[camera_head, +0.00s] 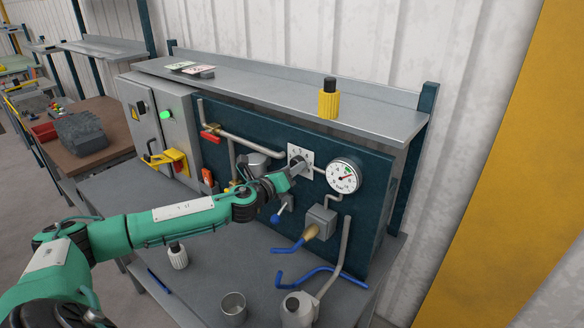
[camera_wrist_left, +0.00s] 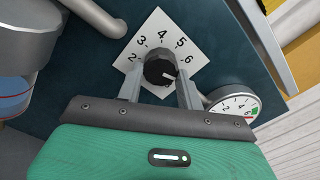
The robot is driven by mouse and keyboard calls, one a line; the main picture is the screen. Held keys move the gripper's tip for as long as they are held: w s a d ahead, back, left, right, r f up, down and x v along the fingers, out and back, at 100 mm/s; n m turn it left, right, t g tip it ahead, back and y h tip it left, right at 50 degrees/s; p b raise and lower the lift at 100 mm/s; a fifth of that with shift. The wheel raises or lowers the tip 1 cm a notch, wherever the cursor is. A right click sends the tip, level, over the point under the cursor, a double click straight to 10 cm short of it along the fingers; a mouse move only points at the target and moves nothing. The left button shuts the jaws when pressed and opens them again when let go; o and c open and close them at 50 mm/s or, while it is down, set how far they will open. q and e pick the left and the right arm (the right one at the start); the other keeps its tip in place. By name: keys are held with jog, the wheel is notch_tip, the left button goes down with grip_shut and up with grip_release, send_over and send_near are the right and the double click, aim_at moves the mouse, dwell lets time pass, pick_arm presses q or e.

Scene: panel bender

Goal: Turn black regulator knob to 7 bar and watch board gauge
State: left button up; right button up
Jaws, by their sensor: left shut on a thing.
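The black regulator knob (camera_wrist_left: 158,68) sits in the middle of a white dial plate (camera_wrist_left: 160,27) marked with numbers, of which 2 to 6 are readable. My left gripper (camera_wrist_left: 160,80) is shut on the knob, one finger on each side. In the head view its fingers (camera_head: 301,168) reach the white plate (camera_head: 294,152) and hide most of the knob. The round white board gauge (camera_head: 343,176) is just right of the plate, with a green mark on its face. It shows partly in the wrist view (camera_wrist_left: 233,104); its exact reading is too small to tell.
Pipes, a red-handled valve (camera_head: 210,136) and a grey box (camera_head: 320,218) crowd the blue board. A yellow bottle (camera_head: 328,104) stands on the shelf above.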

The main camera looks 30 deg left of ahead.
pick_arm(q)
jog(key=shift+f+m, duration=0.1)
jog(key=shift+m, duration=0.5)
jog(key=o, duration=1)
jog(key=s+a+b, duration=0.1)
jog(key=s+b, duration=0.6)
jog(key=s, duration=0.6)
jog(key=shift+s+b, duration=0.3)
jog(key=shift+s, duration=0.05)
